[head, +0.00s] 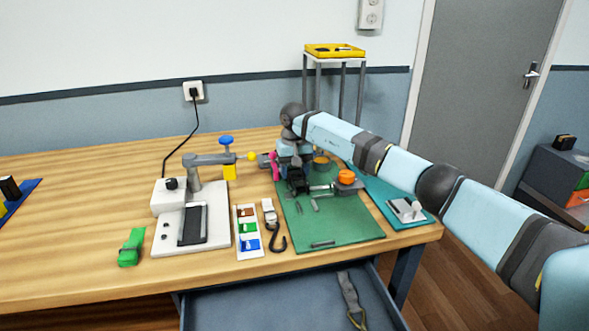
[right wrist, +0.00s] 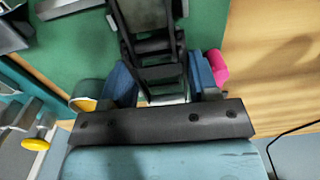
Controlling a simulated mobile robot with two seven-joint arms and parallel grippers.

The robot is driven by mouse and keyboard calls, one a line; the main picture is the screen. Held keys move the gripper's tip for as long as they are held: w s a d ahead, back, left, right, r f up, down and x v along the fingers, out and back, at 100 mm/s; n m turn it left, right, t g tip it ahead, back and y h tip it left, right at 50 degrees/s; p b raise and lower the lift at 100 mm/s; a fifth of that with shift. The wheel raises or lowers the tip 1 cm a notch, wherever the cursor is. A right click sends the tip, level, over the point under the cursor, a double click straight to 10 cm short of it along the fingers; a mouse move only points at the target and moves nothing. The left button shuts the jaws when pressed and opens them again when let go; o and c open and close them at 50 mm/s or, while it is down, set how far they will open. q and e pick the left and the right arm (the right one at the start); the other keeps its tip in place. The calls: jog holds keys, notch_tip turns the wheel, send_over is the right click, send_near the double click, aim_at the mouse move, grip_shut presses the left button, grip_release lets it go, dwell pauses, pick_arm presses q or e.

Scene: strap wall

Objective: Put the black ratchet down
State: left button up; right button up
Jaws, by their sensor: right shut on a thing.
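My right gripper (head: 295,172) reaches in from the right over the back of the green mat (head: 345,226). It is shut on the black ratchet (head: 298,186). In the right wrist view, the black ratchet (right wrist: 152,48) sits between the blue fingers of my right gripper (right wrist: 160,80), with its frame pointing away from the palm. The green mat (right wrist: 75,55) is behind it there. I cannot tell whether the ratchet touches the mat or hangs a little above it. The arm hides part of the ratchet in the head view. My left gripper is not in view.
An orange knob (head: 346,177) and small metal parts lie on the mat, whose front middle is mostly clear. A white-based fixture (head: 165,237), a colored card (head: 248,243), a hook (head: 273,225) and a green strap bundle (head: 131,248) stand left. An open drawer (head: 270,310) is below.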

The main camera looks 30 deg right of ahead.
aim_at(295, 172)
jog(key=o, duration=0.8)
jog(key=shift+c, duration=0.2)
notch_tip(295, 172, up, 13)
jog(key=p, duration=0.2)
